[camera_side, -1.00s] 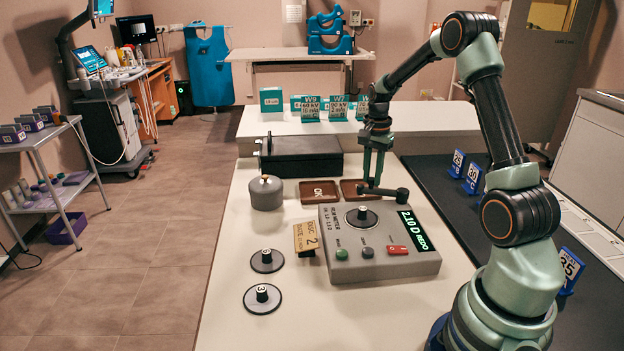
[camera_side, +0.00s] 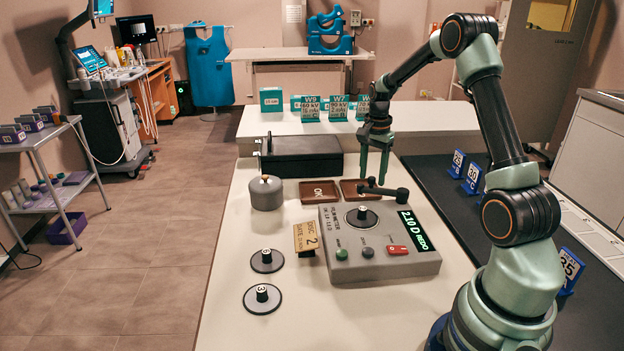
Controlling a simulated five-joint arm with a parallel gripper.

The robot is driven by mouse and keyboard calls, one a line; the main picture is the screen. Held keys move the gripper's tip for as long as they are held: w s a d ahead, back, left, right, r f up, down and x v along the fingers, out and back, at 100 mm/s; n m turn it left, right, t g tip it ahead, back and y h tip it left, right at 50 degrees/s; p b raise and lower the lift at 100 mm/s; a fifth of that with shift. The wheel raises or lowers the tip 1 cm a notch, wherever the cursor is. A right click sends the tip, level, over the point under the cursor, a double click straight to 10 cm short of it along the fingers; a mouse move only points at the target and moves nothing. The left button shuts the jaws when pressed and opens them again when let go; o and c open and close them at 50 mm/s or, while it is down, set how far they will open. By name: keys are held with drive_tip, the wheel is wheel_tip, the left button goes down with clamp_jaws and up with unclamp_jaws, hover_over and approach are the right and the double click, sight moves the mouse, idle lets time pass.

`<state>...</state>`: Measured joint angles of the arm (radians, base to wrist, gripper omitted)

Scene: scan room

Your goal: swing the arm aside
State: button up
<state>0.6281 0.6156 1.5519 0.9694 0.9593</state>
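My gripper (camera_side: 374,173) points down above the back edge of the grey film meter (camera_side: 385,262). Its two fingers are apart with nothing visible between them. A short dark bar, the meter's arm (camera_side: 385,193), lies across the back of the meter just below the fingertips. I cannot tell whether the fingertips touch it. A dark disc with a knob (camera_side: 362,216) sits on the meter's top, in front of the bar. The meter's green display (camera_side: 417,230) reads "2.10 D REDO".
Two brown trays, one marked OK (camera_side: 319,192), stand behind the meter. A grey lidded pot (camera_side: 265,192) and a black box (camera_side: 301,158) are at the back left. Bare table shows at the front.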

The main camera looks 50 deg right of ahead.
wheel_tip(320, 180, up, 12)
idle(0.6)
drive_tip(key=s+a+r+n+t, duration=0.1)
drive_tip(key=a+r+n, duration=0.15)
drive_tip(key=a, duration=0.25)
drive_tip(key=a+r+n+t+h, duration=0.1)
drive_tip(key=a+n, duration=0.2)
drive_tip(key=a, duration=0.2)
drive_tip(key=s+a+r+n+t, duration=0.1)
drive_tip(key=a+r+n, duration=0.15)
drive_tip(key=a, duration=0.25)
drive_tip(key=s+a+f+n+t, duration=0.1)
drive_tip(key=s+a+n, duration=0.3)
drive_tip(key=a+n, duration=0.1)
drive_tip(key=s+a+f+n+t+y, duration=0.1)
drive_tip(key=s+a+n, duration=0.2)
drive_tip(key=a+n, duration=0.2)
drive_tip(key=a, duration=0.2)
drive_tip(key=shift+s+a+f+t, duration=0.3)
drive_tip(key=shift+s+a+f, duration=0.05)
drive_tip(key=shift+s+a, duration=0.05)
